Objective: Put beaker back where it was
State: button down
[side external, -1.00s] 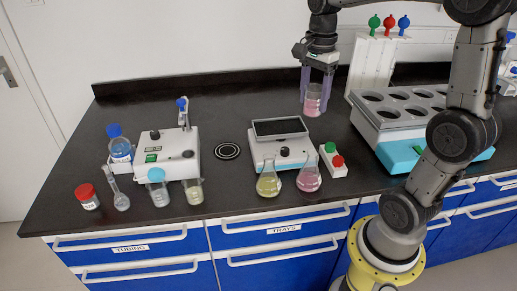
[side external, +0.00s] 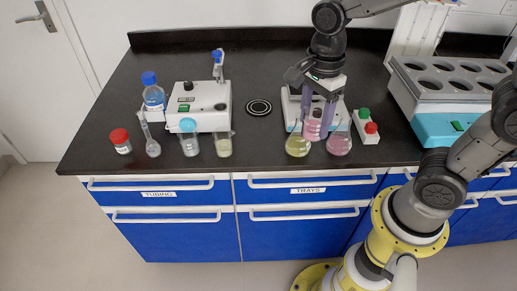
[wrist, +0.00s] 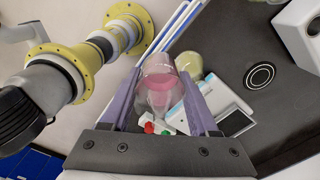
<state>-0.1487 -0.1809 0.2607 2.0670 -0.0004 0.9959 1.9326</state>
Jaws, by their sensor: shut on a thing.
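My gripper (side external: 317,122) is shut on a clear beaker (side external: 312,130) with pink liquid, with one purple finger on each side. In the wrist view the held beaker (wrist: 160,88) is between the fingers. In the side view it is in front of the device with a screen (side external: 292,104), between a flask of yellow liquid (side external: 297,146) and a flask of pink liquid (side external: 339,146). I cannot tell whether its base touches the bench. My gripper and wrist hide much of the device.
To the left stand a white instrument (side external: 197,106), a blue-capped bottle (side external: 153,95) and several small vessels. The bench around the black round pad (side external: 259,107) is free.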

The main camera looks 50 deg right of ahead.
jog(key=shift+w+a+f, duration=0.15)
jog(key=shift+w+a, duration=0.1)
jog(key=w+f, duration=0.3)
jog(key=w, duration=0.1)
jog(key=w+a+f, duration=0.1)
jog(key=w+f, duration=0.1)
jog(key=w, duration=0.2)
jog(key=w+a+f, duration=0.1)
jog(key=w+f, duration=0.2)
jog(key=w, duration=0.1)
jog(key=shift+w+f, duration=0.2)
jog(key=shift+f, duration=0.1)
jog(key=shift+w+a+f, duration=0.1)
jog(key=shift+w+f, duration=0.4)
jog(key=shift+f, duration=1.55)
jog(key=shift+f, duration=0.15)
jog(key=shift+c, duration=0.8)
grip_release()
